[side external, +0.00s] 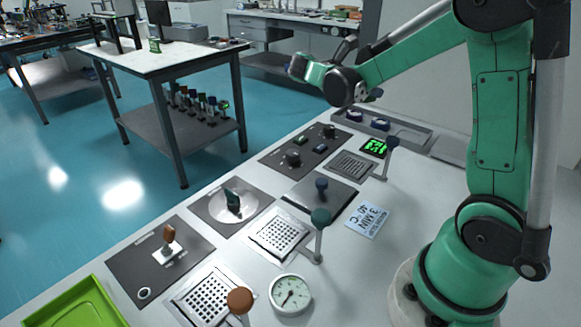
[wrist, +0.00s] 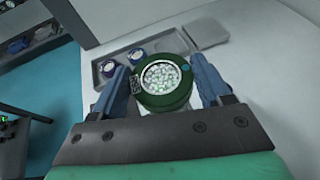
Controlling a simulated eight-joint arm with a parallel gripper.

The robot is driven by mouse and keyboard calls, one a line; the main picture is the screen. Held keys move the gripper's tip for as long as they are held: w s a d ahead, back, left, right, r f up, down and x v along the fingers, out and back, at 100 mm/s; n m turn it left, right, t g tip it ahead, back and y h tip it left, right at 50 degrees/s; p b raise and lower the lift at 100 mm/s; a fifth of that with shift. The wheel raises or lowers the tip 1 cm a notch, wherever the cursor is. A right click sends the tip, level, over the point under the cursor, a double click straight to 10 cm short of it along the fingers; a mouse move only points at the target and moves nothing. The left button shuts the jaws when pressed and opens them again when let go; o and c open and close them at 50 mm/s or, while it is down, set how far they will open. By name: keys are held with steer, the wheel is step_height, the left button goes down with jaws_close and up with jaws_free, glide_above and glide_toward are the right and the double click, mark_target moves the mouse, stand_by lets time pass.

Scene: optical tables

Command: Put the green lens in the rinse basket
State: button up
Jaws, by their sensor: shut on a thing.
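My gripper (wrist: 163,88) is shut on the green lens (wrist: 149,99), a round dark-green ring with a pale speckled face. In the wrist view, its two blue fingers stand on either side of the ring. In the side view my wrist is high above the far end of the bench, and the lens is not clearly visible. Three square perforated metal baskets show there: one by a green knob (side external: 278,235), one by an orange knob (side external: 214,296), one by a blue knob (side external: 353,166). I cannot tell which is the rinse basket.
Upright knobbed posts (side external: 320,217) stand beside the baskets. A dial gauge (side external: 290,294), a "3 MIN 40 °C" card (side external: 368,219) and a lime-green tray (side external: 75,305) are nearer.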

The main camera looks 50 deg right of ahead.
mark_target(350, 166)
step_height(350, 166, down, 17)
stand_by(0.5)
steer(key=shift+f, duration=0.1)
steer(key=o, duration=1.4)
steer(key=shift+f, duration=0.1)
